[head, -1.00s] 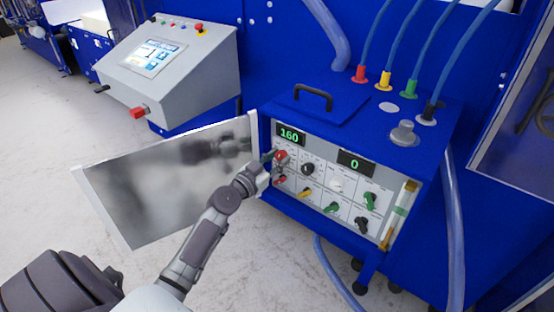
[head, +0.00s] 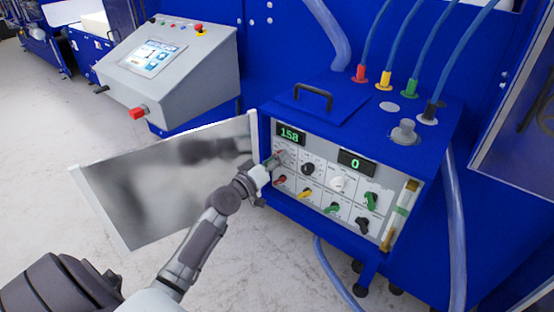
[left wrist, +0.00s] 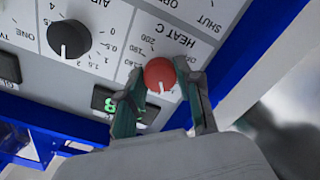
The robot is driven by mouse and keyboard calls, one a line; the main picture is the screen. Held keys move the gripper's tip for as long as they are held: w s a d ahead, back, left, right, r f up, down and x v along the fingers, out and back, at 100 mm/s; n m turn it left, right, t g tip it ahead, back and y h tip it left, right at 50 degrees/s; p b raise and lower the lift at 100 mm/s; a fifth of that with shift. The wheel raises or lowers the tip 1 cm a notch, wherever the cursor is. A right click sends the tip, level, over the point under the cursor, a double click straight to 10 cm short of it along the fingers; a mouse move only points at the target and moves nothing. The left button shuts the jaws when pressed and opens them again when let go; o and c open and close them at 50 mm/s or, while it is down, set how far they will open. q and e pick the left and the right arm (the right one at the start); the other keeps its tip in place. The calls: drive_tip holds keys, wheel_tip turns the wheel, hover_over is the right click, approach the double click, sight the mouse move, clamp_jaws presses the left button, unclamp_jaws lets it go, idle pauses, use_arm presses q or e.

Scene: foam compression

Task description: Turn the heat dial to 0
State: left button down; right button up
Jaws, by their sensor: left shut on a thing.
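The red heat dial (left wrist: 160,75) sits on the grey control panel beside the upside-down label "HEAT C" in the left wrist view. My left gripper (left wrist: 163,85) has a finger on each side of the dial and is shut on it. In the head view my left gripper (head: 272,162) reaches the panel's upper left and mostly hides the dial. The green display (head: 290,135) above it reads about 158. My right gripper is not in view.
The panel also has a black dial (left wrist: 69,39), a white knob (head: 337,183) and several coloured switches. A second display (head: 355,163) reads 0. The open metal door (head: 165,180) stands left of the box, behind my left arm.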

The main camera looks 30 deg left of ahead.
use_arm(q)
drive_tip(key=n+p, duration=0.4)
drive_tip(key=n, duration=1.5)
drive_tip(key=shift+n+p, duration=0.4)
drive_tip(key=shift+f, duration=0.1)
drive_tip(key=c, duration=0.8)
unclamp_jaws()
drive_tip(key=shift+o, duration=0.2)
drive_tip(key=s+a, duration=0.1)
drive_tip(key=s, duration=1.1)
